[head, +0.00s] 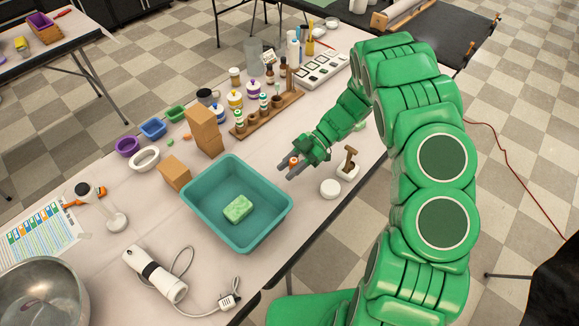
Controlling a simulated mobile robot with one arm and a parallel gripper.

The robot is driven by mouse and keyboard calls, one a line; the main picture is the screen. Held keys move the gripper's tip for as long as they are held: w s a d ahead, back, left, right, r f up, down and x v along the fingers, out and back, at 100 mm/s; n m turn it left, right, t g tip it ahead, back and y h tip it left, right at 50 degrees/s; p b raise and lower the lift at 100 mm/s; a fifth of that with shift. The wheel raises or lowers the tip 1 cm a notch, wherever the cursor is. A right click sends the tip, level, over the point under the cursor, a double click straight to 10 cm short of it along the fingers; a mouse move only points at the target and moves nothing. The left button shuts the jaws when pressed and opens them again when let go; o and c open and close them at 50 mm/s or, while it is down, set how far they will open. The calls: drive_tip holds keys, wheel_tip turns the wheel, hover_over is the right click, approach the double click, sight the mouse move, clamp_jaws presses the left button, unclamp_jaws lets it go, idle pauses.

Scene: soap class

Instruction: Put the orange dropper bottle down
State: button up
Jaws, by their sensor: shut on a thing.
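My gripper (286,170) is at the near right of the table, just right of the teal tub's far right corner. It is shut on the orange dropper bottle (293,162). Only a small orange and pale part of the bottle shows between the dark fingers; the rest is hidden. I cannot tell whether the bottle touches the table (232,152).
The teal tub (205,232) holds a green soap block (238,208). A wooden rack (278,110) with bottles stands behind. Bare table lies between rack and tub.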

drive_tip(key=shift+f, duration=0.45)
drive_tip(key=o, duration=1.1)
drive_tip(key=shift+v, duration=3.85)
